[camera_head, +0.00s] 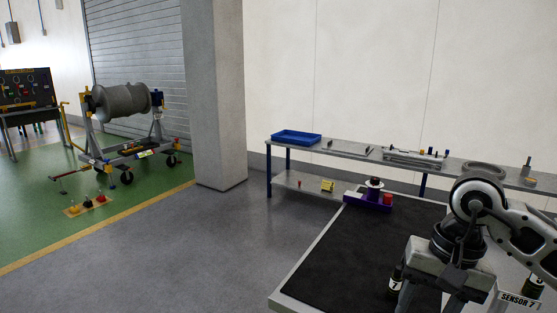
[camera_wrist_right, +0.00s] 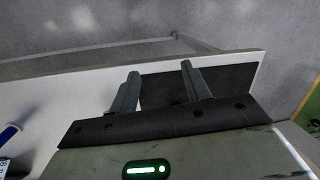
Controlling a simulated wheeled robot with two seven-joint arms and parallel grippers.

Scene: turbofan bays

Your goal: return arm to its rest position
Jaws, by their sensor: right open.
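My right arm (camera_head: 480,200) comes in at the lower right of the head view, bent, with its gripper (camera_head: 430,303) pointing down over the right part of the black-topped table (camera_head: 345,250). The fingertips are cut off by the bottom edge there. In the right wrist view the two fingers of the right gripper (camera_wrist_right: 160,70) stand apart with nothing between them. Below them that view shows the table's black mat (camera_wrist_right: 165,88) and pale rim, with grey floor beyond. My left gripper is not in view.
A purple tray (camera_head: 368,201) with a dark spool and red part sits at the table's far edge. Behind stands a long bench (camera_head: 350,150) with a blue bin (camera_head: 296,137). Open floor lies left.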

